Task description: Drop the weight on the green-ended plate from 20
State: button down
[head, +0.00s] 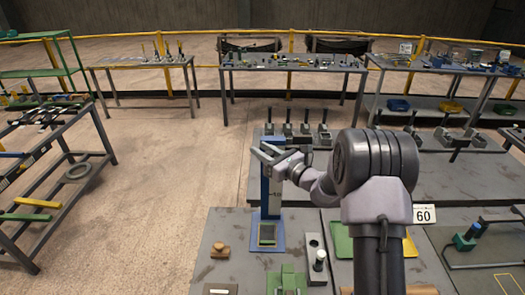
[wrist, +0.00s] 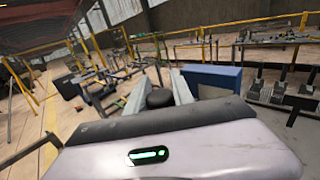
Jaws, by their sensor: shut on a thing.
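My gripper (head: 272,154) is at the top of a blue upright post (head: 265,207) in the head view. In the wrist view its two pale fingers (wrist: 160,92) are shut on a dark round weight (wrist: 160,98). I cannot make out the weight clearly in the head view. The post stands on a blue base (head: 282,246) on the bench. The blue post top (wrist: 215,78) shows right of the fingers in the wrist view. The post's small markings are unreadable.
The grey bench (head: 215,250) holds a wooden piece (head: 220,251), a green block (head: 287,281) and a grey block with a knob (head: 319,262) near the post. A white sign reading 60 (head: 424,214) stands at the right. Several dark upright fixtures stand behind the post.

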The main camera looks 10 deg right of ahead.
notch_tip(320, 180, down, 10)
jog(key=b, duration=0.7)
jog(key=shift+b, duration=0.3)
jog(key=c, duration=1.1)
grip_release()
jog(key=v, duration=1.7)
jog(key=shift+s+d, duration=0.15)
jog(key=shift+s, duration=0.05)
